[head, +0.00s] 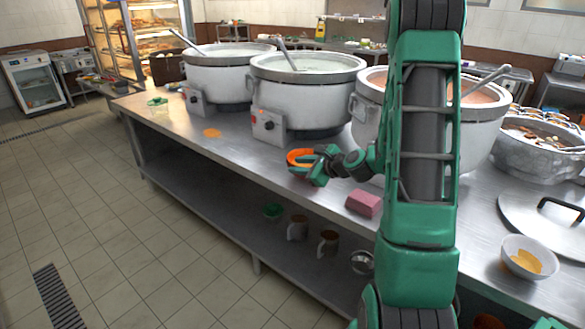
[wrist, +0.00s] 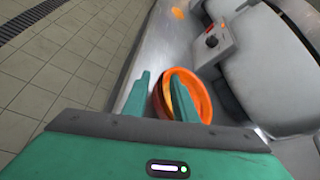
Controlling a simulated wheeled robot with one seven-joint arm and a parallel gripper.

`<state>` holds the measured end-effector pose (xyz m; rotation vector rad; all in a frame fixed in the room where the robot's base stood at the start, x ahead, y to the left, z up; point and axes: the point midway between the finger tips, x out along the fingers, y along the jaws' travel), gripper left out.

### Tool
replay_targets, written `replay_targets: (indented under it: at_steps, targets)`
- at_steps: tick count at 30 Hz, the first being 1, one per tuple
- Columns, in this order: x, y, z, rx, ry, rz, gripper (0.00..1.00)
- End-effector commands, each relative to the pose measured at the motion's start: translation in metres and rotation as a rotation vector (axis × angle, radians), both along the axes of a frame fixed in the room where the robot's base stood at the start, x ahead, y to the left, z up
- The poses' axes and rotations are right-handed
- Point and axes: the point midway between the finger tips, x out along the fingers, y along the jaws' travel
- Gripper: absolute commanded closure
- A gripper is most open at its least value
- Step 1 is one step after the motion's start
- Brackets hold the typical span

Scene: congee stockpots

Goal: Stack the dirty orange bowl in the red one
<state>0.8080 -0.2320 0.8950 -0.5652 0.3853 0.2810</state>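An orange bowl (head: 298,155) is on the steel counter in front of the pots, partly hidden by my gripper. In the wrist view the orange bowl (wrist: 203,98) appears tilted, with its open side toward the right. My gripper (wrist: 157,88) is at the bowl; its fingers are apart, with the near bowl wall between them. One finger is outside and the other overlaps the bowl's inside. I cannot tell whether they press on the wall. A darker red-brown band shows below the rim; I cannot tell whether it is the red bowl or shading. No separate red bowl is clear.
Large stockpots (head: 305,95) line the counter behind my gripper (head: 312,172). A pink block (head: 363,203) lies to the right. A white bowl with yellow contents (head: 525,258) and a lid (head: 520,220) are farther right. An orange stain (head: 212,133) marks the clear counter at left.

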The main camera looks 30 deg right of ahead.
Motion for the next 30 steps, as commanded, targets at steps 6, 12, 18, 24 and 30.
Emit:
replay_targets:
  at_steps: [6,12,18,24,30]
  targets:
    - [-0.041,-0.009,0.02,0.0,0.0,-0.005,0.75]
    - [-0.069,-0.013,0.033,0.0,0.0,-0.004,0.75]
    - [-0.082,-0.013,0.039,-0.008,0.003,0.006,0.75]
    - [-0.1,0.019,0.034,-0.23,0.083,0.209,0.75]
    - [-0.156,0.055,0.022,-0.65,0.251,0.626,0.75]
